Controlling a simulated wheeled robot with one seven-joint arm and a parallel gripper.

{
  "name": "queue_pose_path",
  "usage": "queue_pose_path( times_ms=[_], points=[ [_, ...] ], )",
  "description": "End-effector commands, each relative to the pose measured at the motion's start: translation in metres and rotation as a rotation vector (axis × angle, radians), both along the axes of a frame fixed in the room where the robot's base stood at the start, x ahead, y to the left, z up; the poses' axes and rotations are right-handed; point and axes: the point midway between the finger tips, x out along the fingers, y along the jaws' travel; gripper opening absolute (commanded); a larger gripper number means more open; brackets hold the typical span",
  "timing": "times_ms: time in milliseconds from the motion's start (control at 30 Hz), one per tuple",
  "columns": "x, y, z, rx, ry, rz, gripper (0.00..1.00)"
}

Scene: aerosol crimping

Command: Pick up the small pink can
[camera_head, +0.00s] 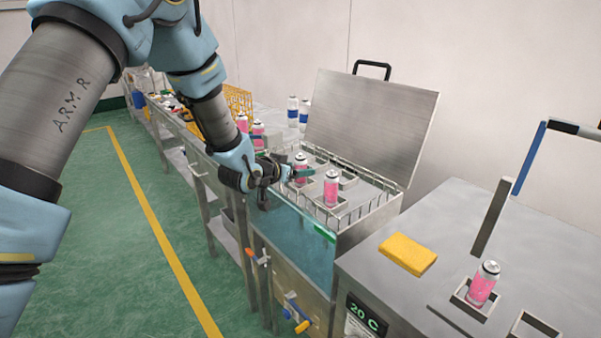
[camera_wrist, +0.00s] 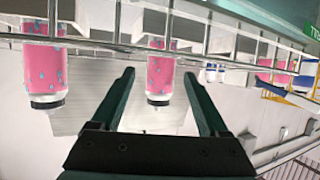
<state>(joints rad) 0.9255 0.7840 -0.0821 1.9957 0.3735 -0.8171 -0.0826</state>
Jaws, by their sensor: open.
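Several pink cans with silver tops are in view, much alike in size. One pink can (camera_head: 301,162) stands in the rack of the open metal bath (camera_head: 384,212). My gripper (camera_head: 303,172) is open beside it, one teal finger crossing in front of the can. In the wrist view, which looks upside down, a pink can (camera_wrist: 160,76) shows between the spread fingers of my gripper (camera_wrist: 158,75); contact cannot be told. A second pink can (camera_head: 331,190) stands close by to the right and also shows in the wrist view (camera_wrist: 44,70).
The bath's lid (camera_head: 370,125) stands raised behind the rack. Rack wires (camera_wrist: 250,62) run close to the fingers. A pink can (camera_head: 481,289) stands in a holder on the right bench near a yellow sponge (camera_head: 408,254). White-blue bottles (camera_head: 292,112) and a yellow crate (camera_head: 238,99) are farther back.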

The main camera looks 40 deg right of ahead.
Motion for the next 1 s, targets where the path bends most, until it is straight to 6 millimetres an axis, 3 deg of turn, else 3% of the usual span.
queue_pose_path(
  times_ms=[200,467,1000],
  points=[
    [0.006,-0.02,-0.008,0.001,-0.001,0.0,0.78],
    [0.007,-0.022,-0.01,0.001,-0.001,0.001,0.78],
    [0.006,-0.022,-0.01,0.001,-0.001,0.001,0.2]
  ],
)
